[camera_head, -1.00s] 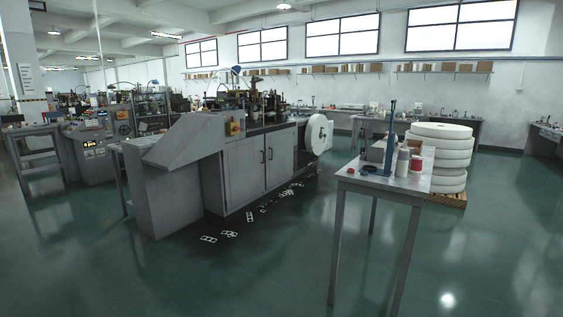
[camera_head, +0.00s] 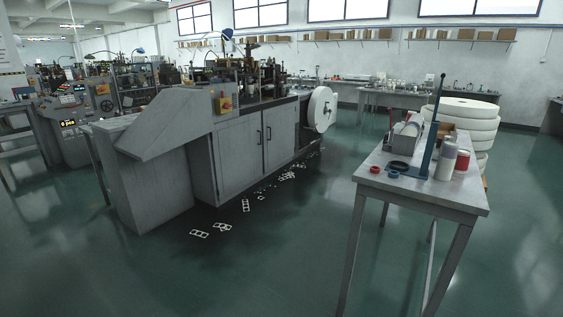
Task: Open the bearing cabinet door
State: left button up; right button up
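A grey machine (camera_head: 165,150) stands left of centre. Its lower cabinet has two flat grey doors, a left door (camera_head: 237,165) and a right door (camera_head: 281,140), each with a dark vertical handle near the seam where they meet. Both doors look shut. No label shows which cabinet is the bearing cabinet. Neither of my grippers is in view.
A grey table (camera_head: 425,187) at the right holds bottles, a dark upright tool (camera_head: 430,130) and small red and blue rings. White rolls (camera_head: 470,120) are stacked behind it. Flat white scraps (camera_head: 223,227) lie before the machine. The green floor between machine and table is clear.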

aim_at(278, 122)
jog(key=i, duration=3.25)
jog(key=j+u, duration=0.05)
jog(key=j, duration=0.15)
